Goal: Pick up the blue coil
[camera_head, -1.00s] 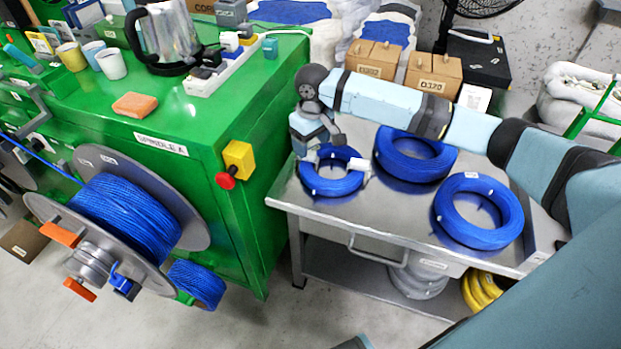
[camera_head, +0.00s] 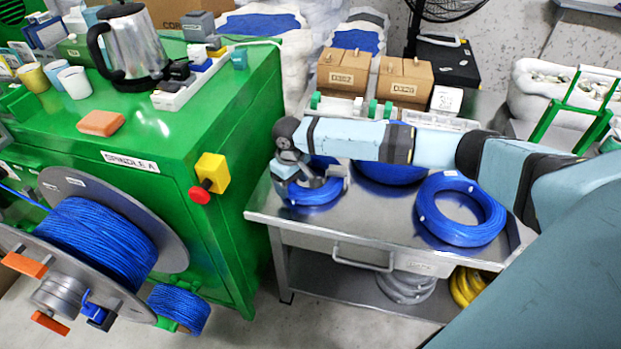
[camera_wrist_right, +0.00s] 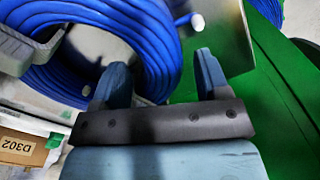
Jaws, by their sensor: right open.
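Three blue coils lie on the steel table (camera_head: 345,222) in the head view: a left one (camera_head: 318,193), a middle one (camera_head: 392,174) partly hidden behind my right arm, and a right one (camera_head: 461,209) in full view. My right gripper (camera_head: 318,180) is open, over the left coil and hiding part of it. In the right wrist view a blue coil (camera_wrist_right: 100,28) fills the upper left. My open right fingers (camera_wrist_right: 163,78) point toward its edge, and the left finger overlaps it in the picture. I cannot tell whether they touch. My left gripper is out of view.
A green cabinet (camera_head: 165,140) stands close left of the table, with a yellow-and-red stop button (camera_head: 208,178) on its corner. A large blue cable spool (camera_head: 100,240) is in front of it. Cardboard boxes (camera_head: 404,82) stand behind my right arm. Bare steel surrounds the right coil.

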